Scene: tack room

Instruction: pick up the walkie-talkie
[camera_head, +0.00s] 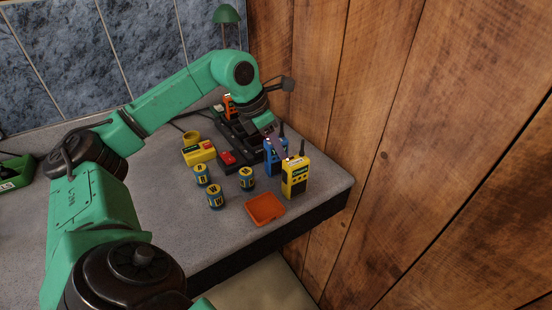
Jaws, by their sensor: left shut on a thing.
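A blue walkie-talkie (270,164) stands upright near the right end of the grey counter, partly hidden behind a yellow walkie-talkie (295,182). An orange walkie-talkie (228,109) is farther back at the black stand, partly hidden by my arm. My left gripper (276,142) points down at the top of the blue walkie-talkie and appears shut on it. Its fingertips are small and partly hidden, so the exact grip is unclear. The blue walkie-talkie looks at or very near counter height. My right gripper is out of view.
Several blue-and-yellow batteries (215,197), an orange tray (264,209) and a yellow box (199,152) are to the left and front. A black stand (238,141) lies behind. The wooden wall (370,120) rises close on the right. The counter's front left is clear.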

